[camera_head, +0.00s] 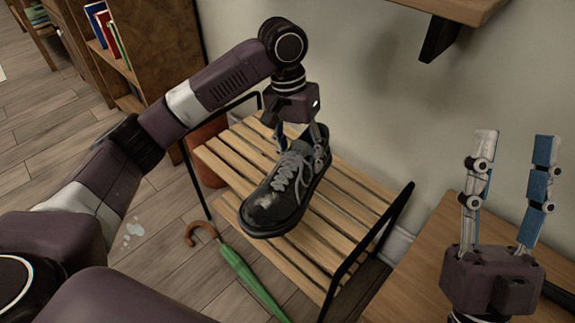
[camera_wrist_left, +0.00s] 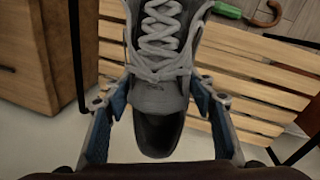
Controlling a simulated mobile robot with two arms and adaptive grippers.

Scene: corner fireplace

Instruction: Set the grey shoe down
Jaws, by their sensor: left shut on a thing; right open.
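The grey shoe (camera_head: 287,188) has a dark sole and toe and grey laces. My left gripper (camera_head: 300,145) is shut on its heel end from above, with one finger on each side. In the left wrist view the shoe (camera_wrist_left: 160,95) sits between the two fingers (camera_wrist_left: 158,105), toe pointing away. The shoe is over the slatted wooden bench (camera_head: 235,160); whether its sole touches the slats I cannot tell. My right gripper (camera_head: 510,195) is open and empty at the right, fingers pointing up.
A green umbrella (camera_head: 247,280) with a brown hooked handle is low beside the bench. A bookcase (camera_head: 160,45) stands at the back left. A wooden surface (camera_head: 425,265) is at the right, and a wall shelf (camera_head: 455,10) juts out above. Bench slats around the shoe are bare.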

